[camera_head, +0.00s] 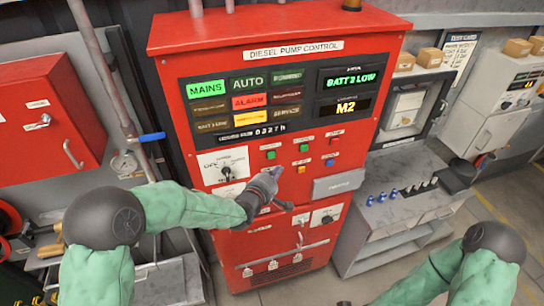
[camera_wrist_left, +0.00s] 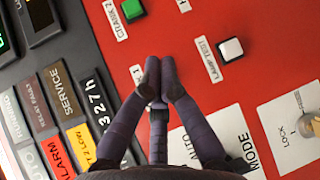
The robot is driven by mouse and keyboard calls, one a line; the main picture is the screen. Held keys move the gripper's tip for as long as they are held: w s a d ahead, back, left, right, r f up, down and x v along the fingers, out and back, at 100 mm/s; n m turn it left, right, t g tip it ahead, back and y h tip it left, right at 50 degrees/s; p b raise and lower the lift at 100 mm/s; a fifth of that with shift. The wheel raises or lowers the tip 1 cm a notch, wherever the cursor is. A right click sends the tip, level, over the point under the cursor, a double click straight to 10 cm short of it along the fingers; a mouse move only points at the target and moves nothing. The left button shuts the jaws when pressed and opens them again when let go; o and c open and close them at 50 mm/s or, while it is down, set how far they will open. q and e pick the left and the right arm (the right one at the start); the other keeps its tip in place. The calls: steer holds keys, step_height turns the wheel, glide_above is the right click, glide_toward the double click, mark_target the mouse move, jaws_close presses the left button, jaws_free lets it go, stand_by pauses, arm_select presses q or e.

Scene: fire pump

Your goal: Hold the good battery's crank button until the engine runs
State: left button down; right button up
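The red diesel pump control panel (camera_head: 285,47) shows "BATT 2 LOW" on a green display (camera_head: 350,79) and "M2" in amber below it. Two green buttons sit in the upper button row; the left one (camera_head: 271,155) is just above my left gripper (camera_head: 276,172). The right one (camera_head: 304,147) matches the button labelled "CRANK 2" (camera_wrist_left: 132,10) in the left wrist view. My left gripper (camera_wrist_left: 159,64) has its fingertips together and nothing visible between them. They cover the spot beside a small label, so contact cannot be told.
A white lamp test button (camera_wrist_left: 230,48) lies beside the fingertips. The mode switch (camera_head: 227,172) is left. A workbench (camera_head: 400,185) stands right of the panel.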

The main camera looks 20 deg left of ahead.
mark_target(271, 155)
arm_select(q)
steer(key=shift+w+a+b, duration=0.4)
steer(key=shift+w+a, duration=0.15)
steer(key=shift+w, duration=0.25)
steer(key=shift+w+a+b, duration=0.4)
steer(key=shift+w+a, duration=0.15)
steer(key=shift+w, duration=0.25)
stand_by(0.3)
steer(key=shift+w+a+b, duration=0.2)
steer(key=shift+w+b, duration=0.15)
steer(key=shift+b, duration=0.15)
steer(key=shift+w+a+b, duration=0.3)
steer(key=shift+w+b, duration=0.05)
steer(key=shift+w, duration=0.05)
stand_by(2.4)
